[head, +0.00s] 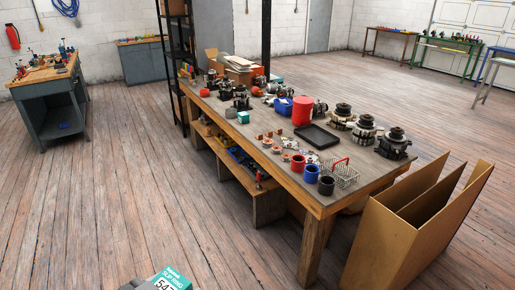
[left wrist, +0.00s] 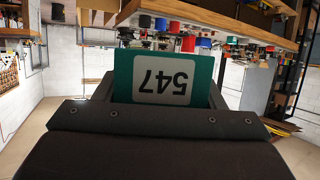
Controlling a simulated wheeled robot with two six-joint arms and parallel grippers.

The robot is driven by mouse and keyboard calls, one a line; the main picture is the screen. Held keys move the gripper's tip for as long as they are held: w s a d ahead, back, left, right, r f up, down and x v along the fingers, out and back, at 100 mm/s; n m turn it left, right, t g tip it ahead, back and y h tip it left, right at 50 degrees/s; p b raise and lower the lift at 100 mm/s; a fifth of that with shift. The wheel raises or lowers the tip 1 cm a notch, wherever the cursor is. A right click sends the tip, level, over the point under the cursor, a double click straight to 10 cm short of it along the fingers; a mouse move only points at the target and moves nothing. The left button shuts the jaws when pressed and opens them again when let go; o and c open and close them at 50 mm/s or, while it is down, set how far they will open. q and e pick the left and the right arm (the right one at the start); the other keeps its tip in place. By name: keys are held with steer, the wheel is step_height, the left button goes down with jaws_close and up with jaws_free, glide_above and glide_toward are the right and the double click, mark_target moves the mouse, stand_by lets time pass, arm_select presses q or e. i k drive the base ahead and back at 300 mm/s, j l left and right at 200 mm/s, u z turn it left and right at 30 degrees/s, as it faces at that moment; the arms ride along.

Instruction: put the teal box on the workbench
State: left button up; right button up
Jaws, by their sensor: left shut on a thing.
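The teal box (head: 172,280), with a white label reading 547, shows at the bottom edge of the head view. In the left wrist view the teal box (left wrist: 204,75) appears upside down between the fingers of my left gripper (left wrist: 160,97), which is shut on it. The long wooden workbench (head: 378,166) stands ahead in the head view, with the box on the near side of it and apart from it. My right gripper is not in view.
The benchtop holds alternators, a black tray (head: 311,137), a red container (head: 303,111), small cups and a wire basket (head: 346,176). Bare patches lie between them. A large open cardboard carton (head: 385,235) stands at the bench's right end.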

mark_target(256, 128)
steer(key=i+j+u, duration=0.1)
steer(key=i, duration=0.4)
steer(key=i+j+u, duration=0.15)
steer(key=i, duration=0.35)
steer(key=i+j+u, duration=0.1)
steer(key=i, duration=0.4)
steer(key=i+j+z, duration=0.15)
steer(key=i+z, duration=0.25)
steer(key=i+j+z, duration=0.2)
steer(key=z, duration=0.15)
steer(key=i+j+z, duration=0.55)
steer(key=j+z, duration=0.2)
steer(key=i+j+z, duration=0.25)
steer(key=j+z, duration=0.25)
steer(key=j, duration=0.25)
